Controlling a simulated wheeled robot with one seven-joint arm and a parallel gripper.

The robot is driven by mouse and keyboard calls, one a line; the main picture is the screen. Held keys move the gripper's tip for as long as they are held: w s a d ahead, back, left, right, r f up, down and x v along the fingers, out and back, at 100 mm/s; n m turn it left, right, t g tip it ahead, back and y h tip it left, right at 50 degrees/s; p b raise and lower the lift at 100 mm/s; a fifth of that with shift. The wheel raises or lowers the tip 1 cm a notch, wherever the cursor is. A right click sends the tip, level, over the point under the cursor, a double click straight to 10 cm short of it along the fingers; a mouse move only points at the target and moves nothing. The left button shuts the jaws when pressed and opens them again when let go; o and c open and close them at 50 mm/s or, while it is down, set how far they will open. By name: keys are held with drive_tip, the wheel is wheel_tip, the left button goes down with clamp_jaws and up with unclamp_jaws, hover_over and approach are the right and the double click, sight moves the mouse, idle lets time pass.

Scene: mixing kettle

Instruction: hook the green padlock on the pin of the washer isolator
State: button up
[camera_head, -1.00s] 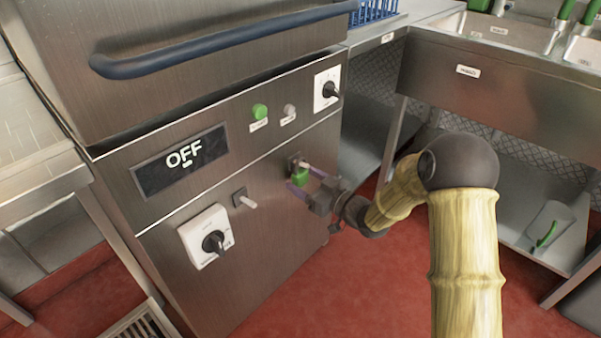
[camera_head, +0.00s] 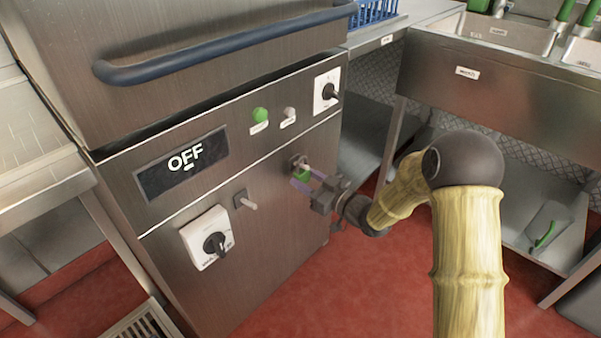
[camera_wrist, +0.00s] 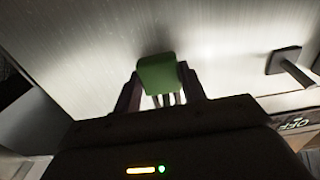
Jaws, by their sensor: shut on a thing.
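The green padlock (camera_head: 302,175) is at the washer's front panel, just below a short peg on a plate (camera_head: 299,162). I cannot tell whether its shackle is around that peg. My gripper (camera_head: 304,185) is shut on the padlock, and its purple fingers reach in from the right. In the wrist view the green body (camera_wrist: 158,74) sits between the two fingertips (camera_wrist: 160,84), with the shackle hidden or dark. The washer isolator (camera_head: 207,238), a white box with a black knob, is lower left. A pale pin (camera_head: 247,203) on a square plate sticks out above its right side.
The washer's display (camera_head: 181,162) reads OFF. Green and white buttons (camera_head: 260,115) and another black rotary switch (camera_head: 328,90) are above. A blue handle bar (camera_head: 225,45) juts out higher up. A steel sink unit (camera_head: 480,75) stands at right; red floor lies below.

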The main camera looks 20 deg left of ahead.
drive_tip(key=shift+d, duration=0.15)
drive_tip(key=shift+v, duration=2.7)
drive_tip(key=shift+s, duration=0.1)
drive_tip(key=d+f+m+t+h+p, duration=0.1)
drive_tip(key=d+m+t+h+p, duration=0.1)
drive_tip(key=d, duration=0.8)
drive_tip(key=w+d+f+m+t+h+p, duration=0.1)
drive_tip(key=d+f+m+t+h+p, duration=0.1)
drive_tip(key=d, duration=0.8)
drive_tip(key=w+d+f+m+t+h+p, duration=0.1)
drive_tip(key=d+m+t+h+p, duration=0.3)
drive_tip(key=d, duration=0.6)
drive_tip(key=m+t+h, duration=0.2)
drive_tip(key=h, duration=0.1)
drive_tip(key=shift+f, duration=0.3)
drive_tip(key=shift+w+d, duration=0.1)
drive_tip(key=shift+w, duration=0.15)
